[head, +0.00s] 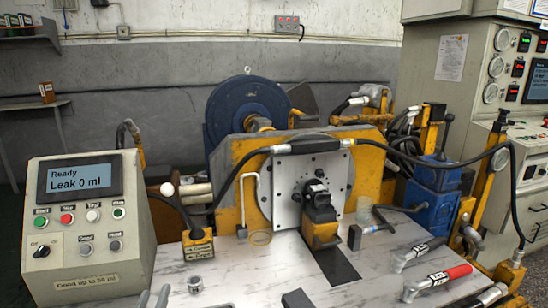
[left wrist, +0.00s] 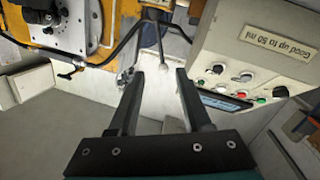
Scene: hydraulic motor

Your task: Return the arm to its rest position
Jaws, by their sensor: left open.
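My left gripper (head: 153,299) shows only as two grey fingertips at the bottom edge of the head view, just right of the control box (head: 92,230). In the left wrist view its two dark fingers (left wrist: 159,76) stand apart with nothing held between them. Beyond the fingers are the pale bench top and the control box (left wrist: 245,62), which appears upside down there. The rest of my left arm is hidden below the head view. My right gripper is not seen in either view.
The motor (head: 319,205) sits at the grey plate (head: 284,190) on the yellow stand. A small metal fitting (head: 195,284) lies on the marble-patterned bench (head: 240,278). Torque wrenches, including a red-handled one (head: 449,273), lie at the right. A black hose (head: 425,160) arches overhead.

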